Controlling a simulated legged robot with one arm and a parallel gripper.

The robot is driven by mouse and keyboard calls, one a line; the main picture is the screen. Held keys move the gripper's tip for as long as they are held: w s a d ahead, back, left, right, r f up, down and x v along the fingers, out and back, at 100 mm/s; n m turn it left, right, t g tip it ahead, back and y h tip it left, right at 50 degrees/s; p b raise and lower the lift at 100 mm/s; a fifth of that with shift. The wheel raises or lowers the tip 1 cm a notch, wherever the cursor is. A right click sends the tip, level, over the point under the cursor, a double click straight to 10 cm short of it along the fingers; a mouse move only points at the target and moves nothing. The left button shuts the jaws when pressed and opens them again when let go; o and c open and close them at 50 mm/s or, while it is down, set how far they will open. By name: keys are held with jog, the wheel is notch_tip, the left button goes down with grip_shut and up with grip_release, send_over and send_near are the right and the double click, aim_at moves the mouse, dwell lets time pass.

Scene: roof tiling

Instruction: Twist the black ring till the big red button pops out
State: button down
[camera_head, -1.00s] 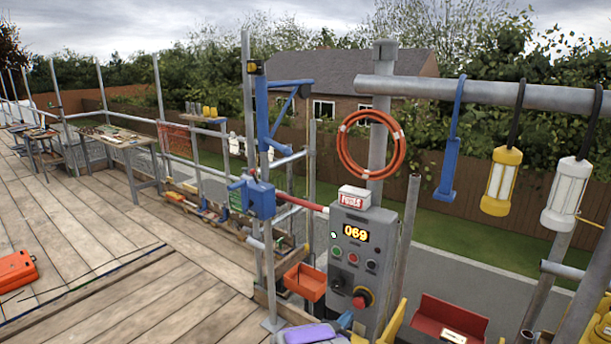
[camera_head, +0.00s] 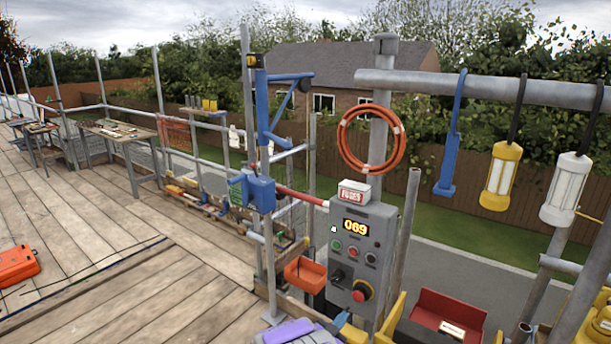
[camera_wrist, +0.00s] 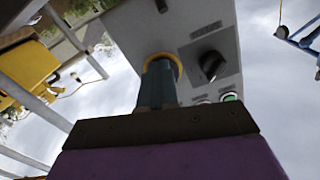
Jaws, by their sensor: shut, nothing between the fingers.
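The big red button (camera_head: 359,296) sits low on the front of a grey control box (camera_head: 376,234). A black ring is around it, with a yellow collar behind. In the wrist view the yellow collar (camera_wrist: 177,66) shows as an arc around the far end of my fingers; the red button and black ring are hidden there. My gripper (camera_wrist: 158,75) is shut and empty, its dark fingers pointing at the button area. I cannot tell whether they touch it. In the head view my gripper (camera_head: 342,320) is low, just left of and below the button.
A black rotary knob (camera_head: 338,275) is left of the button, with small buttons and a lit 069 display (camera_head: 355,226) above. An orange bin (camera_head: 305,274) hangs at left, and a red tray (camera_head: 448,312) lies at right. Grey posts stand on both sides.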

jog(key=shift+w+d+m, duration=1.5)
jog(key=shift+w+d, duration=0.7)
jog(key=shift+w, duration=0.2)
jog(key=shift+r, duration=0.35)
